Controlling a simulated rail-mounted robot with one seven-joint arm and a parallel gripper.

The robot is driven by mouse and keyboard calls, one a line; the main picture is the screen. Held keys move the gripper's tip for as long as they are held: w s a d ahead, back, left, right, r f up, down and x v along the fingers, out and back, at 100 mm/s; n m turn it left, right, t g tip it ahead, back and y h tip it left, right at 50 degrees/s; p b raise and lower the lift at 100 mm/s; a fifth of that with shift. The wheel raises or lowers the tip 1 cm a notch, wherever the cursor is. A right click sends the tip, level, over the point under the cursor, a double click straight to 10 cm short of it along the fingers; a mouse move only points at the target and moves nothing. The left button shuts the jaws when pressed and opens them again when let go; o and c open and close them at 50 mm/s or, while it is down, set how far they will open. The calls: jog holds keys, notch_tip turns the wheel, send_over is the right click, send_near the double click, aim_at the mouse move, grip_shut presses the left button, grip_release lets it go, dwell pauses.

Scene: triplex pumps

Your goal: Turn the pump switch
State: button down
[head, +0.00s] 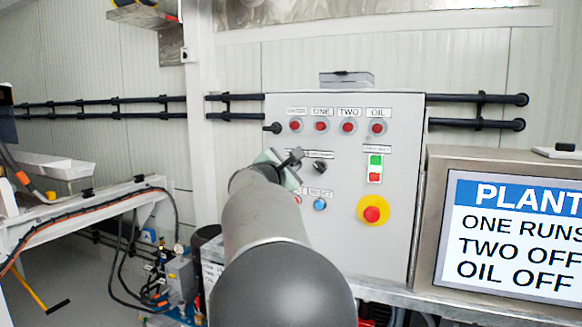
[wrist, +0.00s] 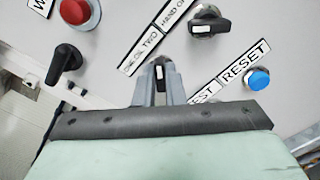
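A grey control panel (head: 345,240) faces me. In the wrist view, my gripper (wrist: 160,80) reaches the panel beside a label reading ONE OIL TWO (wrist: 142,52). A small dark switch handle with a white mark (wrist: 159,73) shows between its two fingers. The gap is narrow, and I cannot tell whether the fingers press on the handle. A second black rotary switch (wrist: 208,22), which also shows in the head view (head: 320,167), is beside the HAND OFF label (wrist: 178,12).
A blue RESET button (wrist: 258,78) is to the lower right of my gripper. A black handle (wrist: 66,60) sticks out on the left. Red buttons (head: 348,127) line the panel's top. A yellow-ringed red button (head: 372,213) and a screen (head: 515,238) are to the right.

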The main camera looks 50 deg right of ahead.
dwell(0.4)
jog(key=n+p, duration=0.1)
jog(key=n, duration=0.4)
jog(key=shift+w+r+n+p, duration=0.1)
jog(key=shift+r+n+p, duration=0.05)
jog(key=shift+n+p, duration=0.25)
jog(key=n+p, duration=0.6)
jog(key=n, duration=0.5)
jog(key=shift+w+a+n, duration=0.1)
jog(key=shift+w+n, duration=0.05)
jog(key=shift+n, duration=0.25)
jog(key=c, duration=1.5)
grip_release()
